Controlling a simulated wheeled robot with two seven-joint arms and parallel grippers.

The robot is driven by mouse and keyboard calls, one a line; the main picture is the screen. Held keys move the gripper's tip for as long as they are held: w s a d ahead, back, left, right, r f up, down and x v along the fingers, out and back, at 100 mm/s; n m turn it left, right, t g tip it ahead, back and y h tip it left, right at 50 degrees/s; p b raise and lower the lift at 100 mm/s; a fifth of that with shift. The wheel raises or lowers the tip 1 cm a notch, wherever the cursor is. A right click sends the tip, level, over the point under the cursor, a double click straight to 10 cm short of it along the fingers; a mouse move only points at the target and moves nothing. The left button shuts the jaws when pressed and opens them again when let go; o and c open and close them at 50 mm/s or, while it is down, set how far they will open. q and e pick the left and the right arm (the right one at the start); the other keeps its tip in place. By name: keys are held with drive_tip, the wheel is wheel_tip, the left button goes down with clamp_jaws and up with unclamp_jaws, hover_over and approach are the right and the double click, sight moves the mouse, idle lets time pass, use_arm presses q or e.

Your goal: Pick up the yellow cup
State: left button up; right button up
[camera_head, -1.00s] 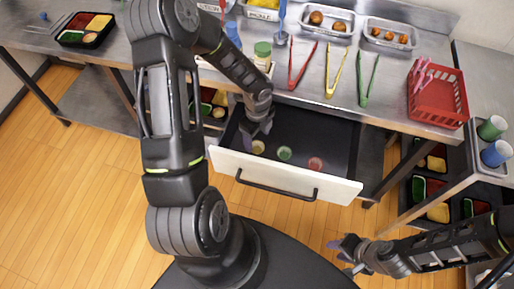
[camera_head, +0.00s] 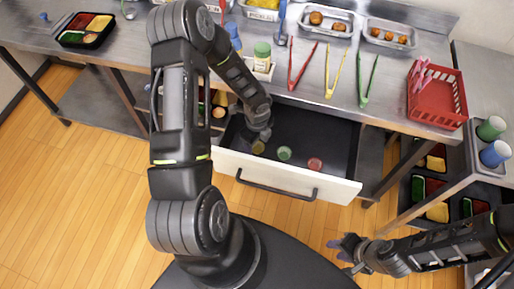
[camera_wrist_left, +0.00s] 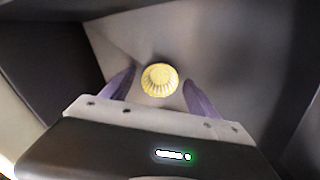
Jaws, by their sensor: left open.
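The yellow cup (camera_wrist_left: 159,79) is a small ribbed cup on the drawer floor. In the left wrist view it lies between and just beyond the two purple fingers of my left gripper (camera_wrist_left: 156,92), which is open and empty. In the head view the yellow cup (camera_head: 258,148) is the leftmost cup in the open drawer (camera_head: 330,183), partly shaded by my left gripper (camera_head: 261,136) just above it. Whether the fingers touch the cup cannot be told. My right gripper (camera_head: 343,252) is at the lower right, away from the drawer, with its fingers apart.
A green cup (camera_head: 284,153) and a red cup (camera_head: 315,164) stand to the right in the same drawer. The drawer walls are close around my left gripper. On the counter above are tongs (camera_head: 333,72), a red basket (camera_head: 437,95) and metal trays (camera_head: 327,20).

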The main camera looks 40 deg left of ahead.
sight(257, 150)
use_arm(q)
drive_tip(key=c, duration=1.4)
drive_tip(key=shift+o, duration=0.2)
drive_tip(key=shift+r, duration=0.1)
wheel_tip(257, 150, up, 10)
